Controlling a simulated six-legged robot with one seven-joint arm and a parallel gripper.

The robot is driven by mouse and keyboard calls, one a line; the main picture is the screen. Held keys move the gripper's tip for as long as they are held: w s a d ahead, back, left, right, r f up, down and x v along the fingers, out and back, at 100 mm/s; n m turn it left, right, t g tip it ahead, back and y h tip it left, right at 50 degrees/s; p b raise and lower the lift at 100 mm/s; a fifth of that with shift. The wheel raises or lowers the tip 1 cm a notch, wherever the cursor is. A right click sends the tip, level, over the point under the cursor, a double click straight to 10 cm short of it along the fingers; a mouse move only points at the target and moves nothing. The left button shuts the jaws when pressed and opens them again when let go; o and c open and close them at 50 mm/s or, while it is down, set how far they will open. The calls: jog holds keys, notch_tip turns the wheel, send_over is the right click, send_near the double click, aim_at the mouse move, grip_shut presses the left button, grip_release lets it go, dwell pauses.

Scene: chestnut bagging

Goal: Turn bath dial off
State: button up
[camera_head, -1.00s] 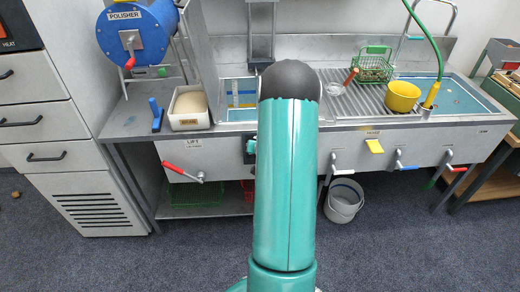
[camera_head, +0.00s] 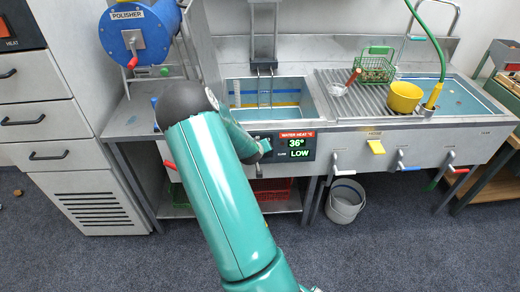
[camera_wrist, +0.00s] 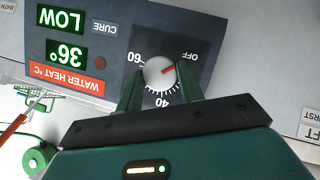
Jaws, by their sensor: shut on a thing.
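The bath dial (camera_wrist: 157,75) is a round pale knob with a red pointer line, on a dark control panel. In the wrist view, which is upside down, its pointer aims towards the OFF side of the scale, near the OFF mark. My gripper (camera_wrist: 160,84) has one green finger on each side of the knob and is shut on it. The panel's display (camera_head: 297,147) reads WATER HEAT, 36° and LOW; it also shows in the wrist view (camera_wrist: 66,53). In the head view my gripper (camera_head: 264,147) is at the panel's left end, and the dial is hidden there.
The panel is on the front of a steel sink bench with a water basin (camera_head: 268,93). Levers with blue (camera_head: 408,167) and red handles stick out to the right. A grey bucket (camera_head: 345,203) stands on the floor below. My arm covers the bench's left part.

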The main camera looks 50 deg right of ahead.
dwell(0.6)
jog(key=o, duration=1)
jog(key=shift+f, duration=0.1)
jog(key=v, duration=1.3)
jog(key=shift+s+a, duration=0.1)
jog(key=shift+a, duration=0.25)
